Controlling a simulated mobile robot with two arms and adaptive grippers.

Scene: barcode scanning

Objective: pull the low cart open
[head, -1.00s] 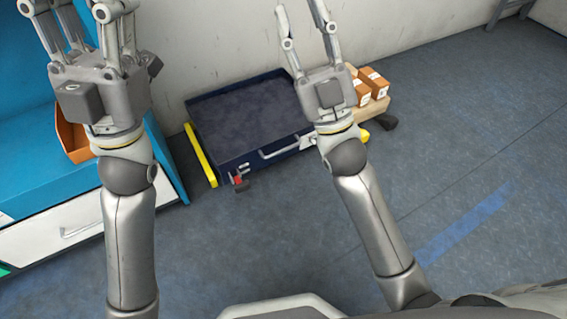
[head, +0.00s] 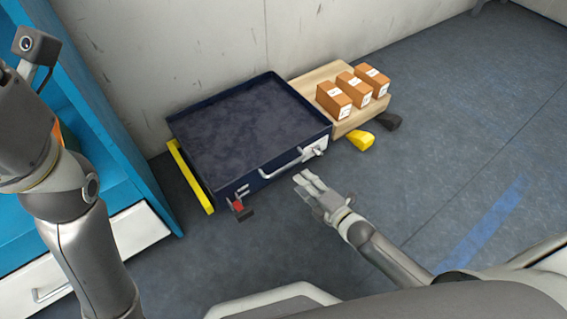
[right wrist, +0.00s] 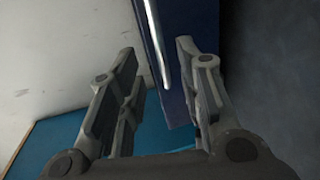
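The low cart (head: 245,130) is a dark blue, shallow tray-like body on the floor against the wall, with an empty top. A silver bar handle (head: 292,163) runs along its front face. My right gripper (head: 304,178) is low in front of the cart, just below the handle in the head view. In the right wrist view its fingers are apart, with the handle (right wrist: 157,45) beyond and between them, not visibly touched. My left gripper (head: 22,120) is cut off at the left edge, its fingers out of sight.
A wooden tray (head: 344,126) with three brown boxes (head: 352,90) stands right of the cart. A yellow piece (head: 361,141) lies near it and a yellow bar (head: 190,177) left of the cart. A blue cabinet (head: 100,150) is at left. Floor in front is mostly clear.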

